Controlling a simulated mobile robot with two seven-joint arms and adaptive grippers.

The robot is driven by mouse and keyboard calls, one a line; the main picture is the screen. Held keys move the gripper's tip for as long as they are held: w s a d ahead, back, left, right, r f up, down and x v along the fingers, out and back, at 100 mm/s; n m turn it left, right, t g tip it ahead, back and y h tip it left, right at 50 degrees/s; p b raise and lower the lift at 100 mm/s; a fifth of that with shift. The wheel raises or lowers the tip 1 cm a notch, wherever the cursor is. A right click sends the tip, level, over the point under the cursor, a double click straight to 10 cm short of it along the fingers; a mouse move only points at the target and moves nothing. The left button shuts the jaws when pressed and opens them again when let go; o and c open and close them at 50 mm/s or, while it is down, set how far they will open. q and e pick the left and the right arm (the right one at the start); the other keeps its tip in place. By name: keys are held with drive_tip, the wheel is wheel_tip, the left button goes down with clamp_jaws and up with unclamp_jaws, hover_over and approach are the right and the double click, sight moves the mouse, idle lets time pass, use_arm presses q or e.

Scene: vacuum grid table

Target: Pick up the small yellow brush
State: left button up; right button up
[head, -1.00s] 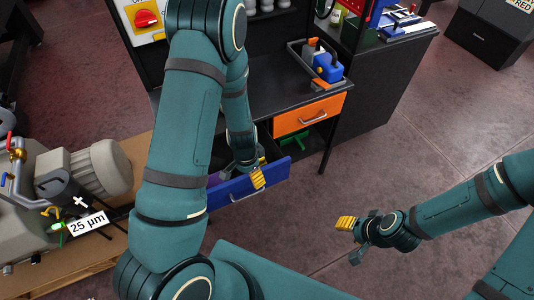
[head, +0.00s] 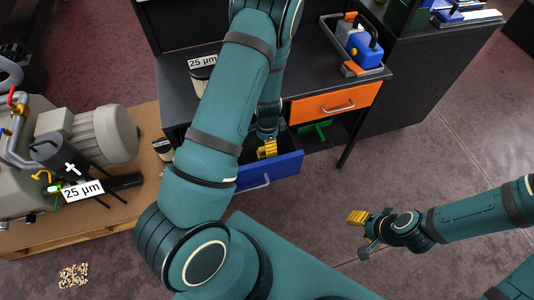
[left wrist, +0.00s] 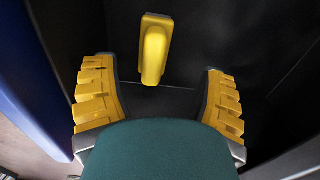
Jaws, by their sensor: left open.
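The small yellow brush (left wrist: 154,50) lies in a dark compartment in the left wrist view, its long axis running roughly up and down the picture. My left gripper (left wrist: 158,96) is open there. Its yellow ribbed fingers are to the left and right of the brush's lower end, apart from it, with nothing between them. In the head view my left gripper (head: 266,149) is down in the open blue drawer (head: 270,172); the brush cannot be made out there. My right gripper (head: 362,232) hangs over the floor at the right, away from the drawer; its opening is unclear.
The blue drawer's front edge and the dark drawer walls surround the left gripper closely. Above is the black bench with a closed orange drawer (head: 334,103) and a blue item (head: 361,50) on top. A grey pump (head: 100,135) stands at the left. The floor at right is clear.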

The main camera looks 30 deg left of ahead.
use_arm(q)
drive_tip(key=shift+f, duration=0.65)
drive_tip(key=f, duration=0.1)
drive_tip(key=f+b, duration=0.1)
drive_tip(key=f, duration=0.3)
drive_tip(key=shift+s+d+f+b, duration=0.1)
drive_tip(key=shift+s+d+b, duration=0.05)
drive_tip(key=shift+s+b, duration=0.2)
clamp_jaws()
